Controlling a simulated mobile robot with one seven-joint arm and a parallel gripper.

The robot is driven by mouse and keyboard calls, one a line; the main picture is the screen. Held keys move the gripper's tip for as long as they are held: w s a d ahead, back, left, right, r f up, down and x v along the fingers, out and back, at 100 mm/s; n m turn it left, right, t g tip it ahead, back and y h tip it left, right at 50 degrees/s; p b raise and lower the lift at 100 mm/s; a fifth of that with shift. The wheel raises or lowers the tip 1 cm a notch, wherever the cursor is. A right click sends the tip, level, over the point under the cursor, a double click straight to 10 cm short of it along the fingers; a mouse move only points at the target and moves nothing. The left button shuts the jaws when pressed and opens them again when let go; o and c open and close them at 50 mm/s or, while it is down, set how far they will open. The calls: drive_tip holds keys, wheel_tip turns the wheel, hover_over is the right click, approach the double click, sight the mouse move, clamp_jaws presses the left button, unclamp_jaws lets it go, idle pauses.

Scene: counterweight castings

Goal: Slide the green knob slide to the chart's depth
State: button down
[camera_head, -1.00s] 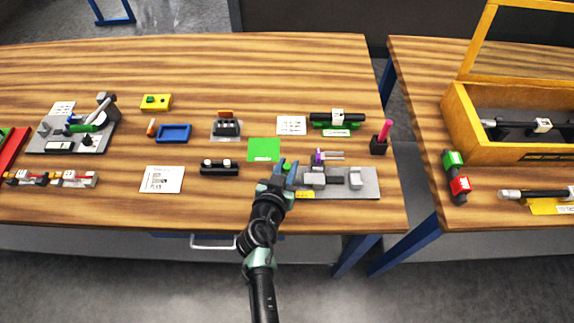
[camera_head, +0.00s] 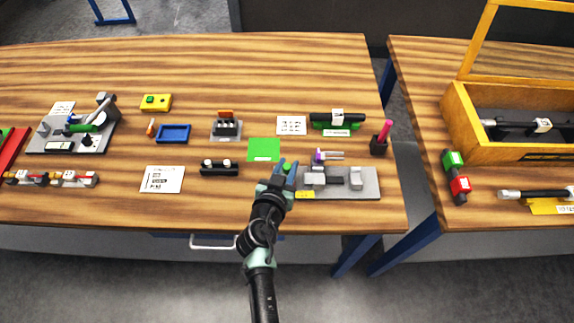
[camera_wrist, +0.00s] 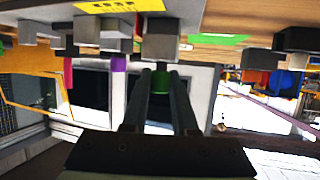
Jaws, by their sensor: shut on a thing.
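The green knob (camera_head: 287,166) is at the left end of a grey fixture (camera_head: 371,184) near the bench's front edge. My gripper (camera_head: 284,173) reaches it from the front and is shut on it. In the wrist view, the knob (camera_wrist: 161,80) sits between the two dark fingers, below a grey block in the picture. The fingers hide part of the knob and the fixture's left end. Two white printed cards lie on the bench, one at front left (camera_head: 163,179) and one behind the fixture (camera_head: 291,125). I cannot tell which is the chart, and their print is unreadable.
Grey blocks stand on the fixture, with a purple-ended tool (camera_head: 329,155) just behind. A green mat (camera_head: 264,149) and a black two-post block (camera_head: 219,168) lie to the left. A black holder with a pink stick (camera_head: 381,143) stands to the right.

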idle(0.4)
drive_tip(key=shift+d, duration=1.35)
drive_tip(key=c, duration=0.7)
unclamp_jaws()
drive_tip(key=shift+a, duration=0.1)
drive_tip(key=b+v, duration=0.2)
drive_tip(key=v, duration=1.1)
